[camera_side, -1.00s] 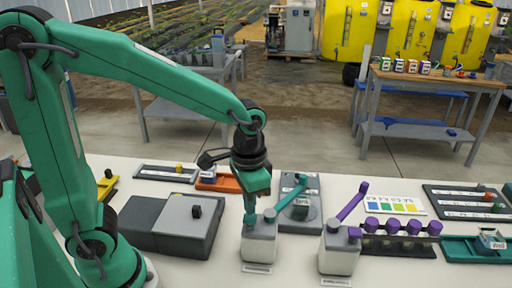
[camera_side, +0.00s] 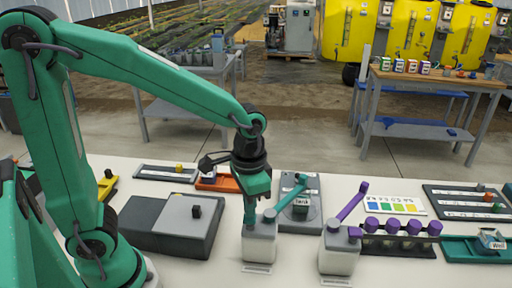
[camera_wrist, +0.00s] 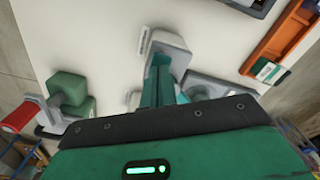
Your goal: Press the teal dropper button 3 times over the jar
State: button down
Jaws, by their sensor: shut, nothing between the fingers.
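The teal dropper is a pale grey bottle (camera_side: 260,245) with a grey cap and a teal spout (camera_side: 290,191) that slants up to the right. The spout's far end is above the jar (camera_side: 301,207), a small labelled vessel on a grey base. My gripper (camera_side: 249,226) is shut and empty, pointing down at the left part of the bottle's top. The teal button cannot be told apart from my teal fingertips there. In the wrist view my fingers (camera_wrist: 160,85) point at the grey bottle (camera_wrist: 168,48); the button is hidden behind them.
A second bottle (camera_side: 338,255) with a purple spout (camera_side: 352,201) stands to the right, beside a rack of purple-capped vials (camera_side: 393,240). A dark grey box (camera_side: 180,224) lies to the left. An orange tray (camera_side: 218,184) is behind. Bare white table lies in front.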

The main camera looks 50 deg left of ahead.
jog(key=shift+f, duration=1.1)
jog(key=shift+r, duration=1.45)
jog(key=shift+f, duration=1.3)
dwell(0.3)
jog(key=shift+r, duration=1.3)
jog(key=shift+r, duration=0.1)
jog(key=shift+r, duration=2.95)
